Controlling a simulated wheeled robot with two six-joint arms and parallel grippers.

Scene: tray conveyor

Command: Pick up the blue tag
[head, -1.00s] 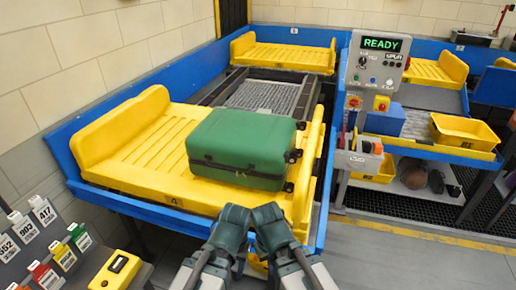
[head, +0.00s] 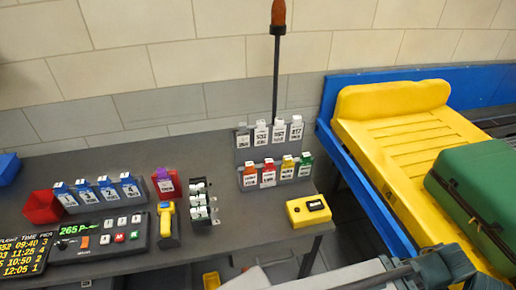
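The right-end one seems to read 4. My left gripper (head: 455,262) is at the bottom right by the yellow tray, far from the tags. My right gripper (head: 487,283) shows only partly at the bottom edge. The fingertips of both are unclear. No tag is seen in either gripper.
The desk (head: 120,160) also bears a red bin (head: 42,207), a purple tag (head: 164,180), a yellow scanner (head: 166,220), a yellow box (head: 308,210) and racks of white, orange, red, yellow and green tags. A green suitcase (head: 480,185) lies on the yellow tray (head: 390,140) at right.

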